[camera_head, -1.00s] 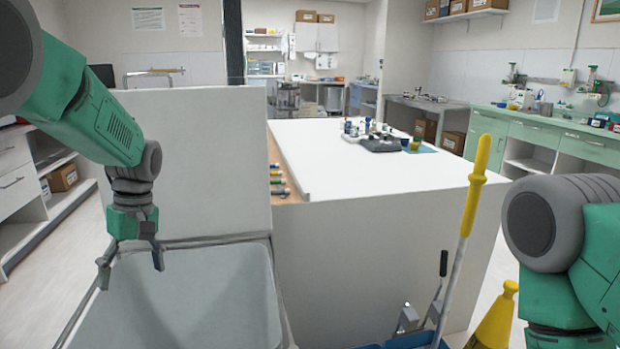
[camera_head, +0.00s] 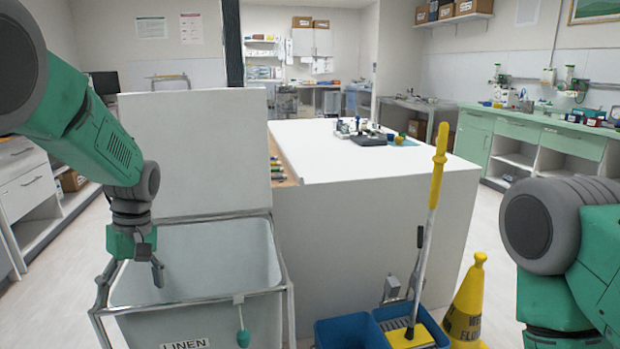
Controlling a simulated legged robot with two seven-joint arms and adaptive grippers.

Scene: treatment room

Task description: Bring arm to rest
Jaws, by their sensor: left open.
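My left arm comes in from the upper left and hangs down over a grey linen bin (camera_head: 222,251) with a raised lid (camera_head: 195,155). My left gripper (camera_head: 135,268) is open and empty, pointing down at the bin's left rear part. One finger shows clearly above the bin's inside; the other is partly lost against the bin's frame. My right arm shows only as a grey joint and green link at the right edge; its gripper is outside the view.
A large white table (camera_head: 385,235) stands beyond the bin, with small items on top. A blue mop bucket (camera_head: 347,333), a yellow-handled mop (camera_head: 435,195) and a yellow wet-floor cone (camera_head: 468,300) stand right of the bin. Green cabinets (camera_head: 520,150) line the right wall.

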